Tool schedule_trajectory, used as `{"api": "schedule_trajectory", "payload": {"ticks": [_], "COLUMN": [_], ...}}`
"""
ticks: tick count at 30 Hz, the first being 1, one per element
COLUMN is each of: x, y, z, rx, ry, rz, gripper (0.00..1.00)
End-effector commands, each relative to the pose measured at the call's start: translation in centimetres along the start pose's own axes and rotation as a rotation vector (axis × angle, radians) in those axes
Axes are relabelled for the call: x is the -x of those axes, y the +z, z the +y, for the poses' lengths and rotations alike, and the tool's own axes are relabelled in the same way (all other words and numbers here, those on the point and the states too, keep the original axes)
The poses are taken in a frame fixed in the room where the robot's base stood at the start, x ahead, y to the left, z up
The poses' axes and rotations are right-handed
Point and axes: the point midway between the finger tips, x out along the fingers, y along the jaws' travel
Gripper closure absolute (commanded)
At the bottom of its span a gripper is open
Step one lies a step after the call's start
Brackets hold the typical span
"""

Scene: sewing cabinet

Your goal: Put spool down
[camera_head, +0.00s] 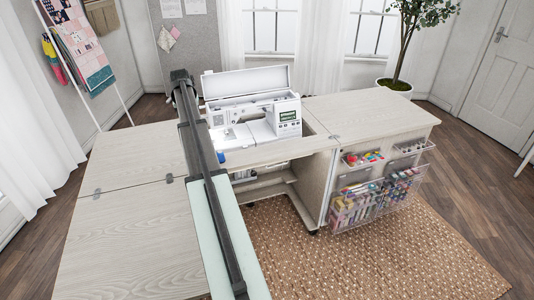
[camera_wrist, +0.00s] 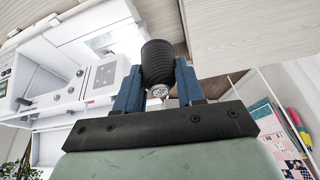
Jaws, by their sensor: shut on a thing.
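A dark, ribbed spool (camera_wrist: 163,55) with a pale end sits between the blue fingers of my gripper (camera_wrist: 160,78) in the wrist view. The fingers are shut on its two sides. In the head view my arm hides the spool, and only a bit of blue finger (camera_head: 221,157) shows beside the arm, just left of the sewing machine. I cannot tell whether the spool touches the surface below.
A white sewing machine (camera_head: 262,122) with its lid up stands in the cabinet (camera_head: 285,152). The wide left leaf (camera_head: 130,225) is bare. The right top (camera_head: 370,112) is clear. Clear bins (camera_head: 360,200) of supplies hang on the cabinet's front.

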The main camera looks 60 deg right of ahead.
Motion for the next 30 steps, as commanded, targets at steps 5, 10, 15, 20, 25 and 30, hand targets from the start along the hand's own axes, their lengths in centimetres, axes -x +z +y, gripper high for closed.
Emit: {"api": "schedule_trajectory", "payload": {"ticks": [5,10,15,20,25,30], "x": [0.3,0.6,1.2,1.9,2.7,3.6], "y": [5.7,10.7,15.9,20.8,25.9,30.7], "z": [-6.2,-11.8,-17.0,-21.4,-25.6,-29.2], "rx": [0.122,0.227,0.326,0.413,0.498,0.574], "ry": [-0.050,-0.092,-0.133,-0.169,-0.203,-0.234], "rz": [0.002,0.005,0.006,0.008,0.008,0.009], "gripper": [0.90,0.90,0.90,0.90,0.90,0.90]}}
